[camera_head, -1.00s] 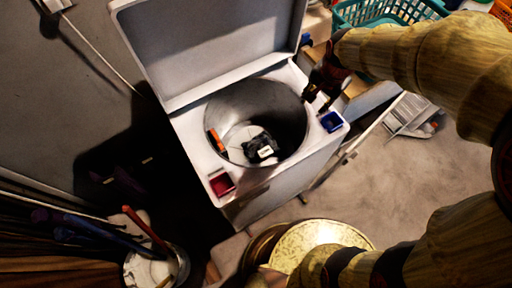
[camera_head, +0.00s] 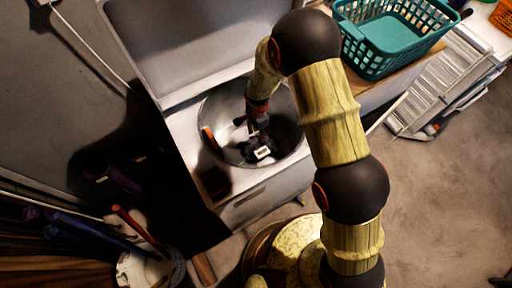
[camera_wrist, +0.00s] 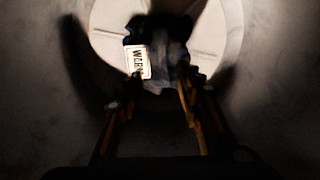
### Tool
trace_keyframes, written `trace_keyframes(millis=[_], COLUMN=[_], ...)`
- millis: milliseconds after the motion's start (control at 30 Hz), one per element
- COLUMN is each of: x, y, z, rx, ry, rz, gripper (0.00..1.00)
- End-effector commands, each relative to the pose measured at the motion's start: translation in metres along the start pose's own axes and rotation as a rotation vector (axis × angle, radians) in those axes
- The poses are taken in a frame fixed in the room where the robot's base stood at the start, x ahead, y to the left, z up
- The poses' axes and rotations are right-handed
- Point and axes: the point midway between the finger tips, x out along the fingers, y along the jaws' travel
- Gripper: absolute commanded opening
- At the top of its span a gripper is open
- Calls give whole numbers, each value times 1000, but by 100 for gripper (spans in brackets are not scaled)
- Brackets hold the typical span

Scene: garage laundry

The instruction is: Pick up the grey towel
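A dark, crumpled bundle with a white label (camera_head: 262,153) lies at the bottom of the open washer's round drum (camera_head: 290,140). It looks dark grey to black, and I take it to be the grey towel. In the wrist view the bundle (camera_wrist: 168,52) is ahead of the fingers, its label lettered but not fully readable. My gripper (camera_head: 257,127) points down inside the drum, just above the bundle. In the wrist view my gripper (camera_wrist: 158,92) has its fingers apart with the bundle at their tips. Contact cannot be told.
The washer lid (camera_head: 190,45) stands open behind the drum. An orange item (camera_head: 211,138) is at the drum's left inner wall. A teal basket (camera_head: 385,40) stands to the right. A bucket (camera_head: 150,265) with a red handle is at lower left. Floor is clear at right.

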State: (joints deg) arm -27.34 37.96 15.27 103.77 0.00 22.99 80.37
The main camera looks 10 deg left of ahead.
Motion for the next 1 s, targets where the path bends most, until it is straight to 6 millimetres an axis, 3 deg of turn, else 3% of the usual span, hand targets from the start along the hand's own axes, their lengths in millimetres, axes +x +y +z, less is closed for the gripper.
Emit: trace_keyframes(millis=[333, 600, 867, 1000], x=[32, 69, 72, 72], y=[-3, -7, -8, -8], z=[0, 0, 0, 0], rx=[-1, -1, -1, -1], ry=[0, 0, 1, 1], rz=[0, 2, -1, 0], gripper=[36, 36, 36, 29])
